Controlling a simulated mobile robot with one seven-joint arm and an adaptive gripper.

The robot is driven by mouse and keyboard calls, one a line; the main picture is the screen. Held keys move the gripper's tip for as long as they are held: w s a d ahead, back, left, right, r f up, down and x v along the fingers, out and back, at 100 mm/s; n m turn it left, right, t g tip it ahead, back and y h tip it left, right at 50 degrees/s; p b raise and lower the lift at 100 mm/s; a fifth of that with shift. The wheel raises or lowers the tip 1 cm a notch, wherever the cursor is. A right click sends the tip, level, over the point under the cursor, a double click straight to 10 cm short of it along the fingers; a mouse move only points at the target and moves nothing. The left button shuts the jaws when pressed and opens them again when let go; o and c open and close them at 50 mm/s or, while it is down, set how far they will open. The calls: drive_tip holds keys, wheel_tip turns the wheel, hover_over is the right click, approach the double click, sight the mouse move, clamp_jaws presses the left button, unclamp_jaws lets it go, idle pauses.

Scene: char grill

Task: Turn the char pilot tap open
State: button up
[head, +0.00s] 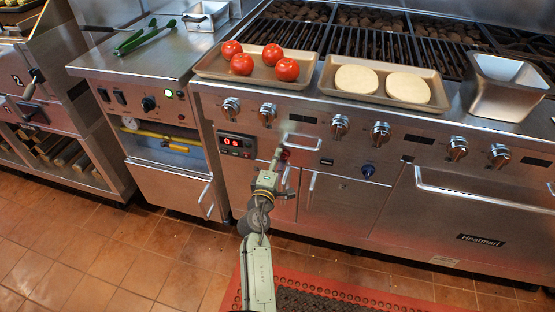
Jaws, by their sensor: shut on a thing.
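My gripper (277,156) reaches up to the front panel of the char grill, between the red digital display and the small dark label to its right. It is shut on a small part at the panel, which I take to be the char pilot tap. A bit of red (286,155) shows just right of the fingertips. The fingers hide most of the tap, so its handle angle cannot be read. My arm comes up from the lower middle of the head view.
Silver burner knobs (340,125) line the panel above. A blue knob (368,170) sits to the right. Door handles (285,182) stand out close to my wrist. A tomato tray (210,66) and a bun tray (330,87) rest on the ledge above.

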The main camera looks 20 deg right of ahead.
idle(0.4)
drive_tip(key=o, duration=1.1)
drive_tip(key=v, duration=1.2)
